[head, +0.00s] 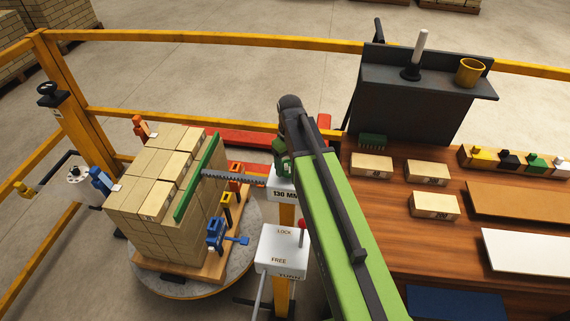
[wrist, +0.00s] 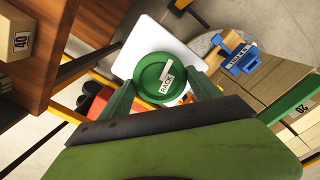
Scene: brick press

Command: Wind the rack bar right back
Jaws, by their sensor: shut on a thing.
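The toothed grey rack bar (head: 232,177) runs between the long green pusher plate (head: 198,178) and the white post head marked 130 MM (head: 284,194). The green plate stands against the right side of the brick stack (head: 155,190). In the wrist view a round green knob labelled RACK (wrist: 150,72) sits on a white housing (wrist: 128,62). My gripper (wrist: 163,84) is shut on this knob, with one green finger on each side. In the head view my gripper (head: 283,163) is over the post head, and the arm hides most of the knob.
A white lever box marked LOCK and FREE (head: 283,249) with a red-tipped lever stands just below the post head. A blue clamp (head: 217,234) is at the pallet's near edge. A wooden bench (head: 390,237) with loose bricks fills the right. Yellow rails (head: 210,37) run behind.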

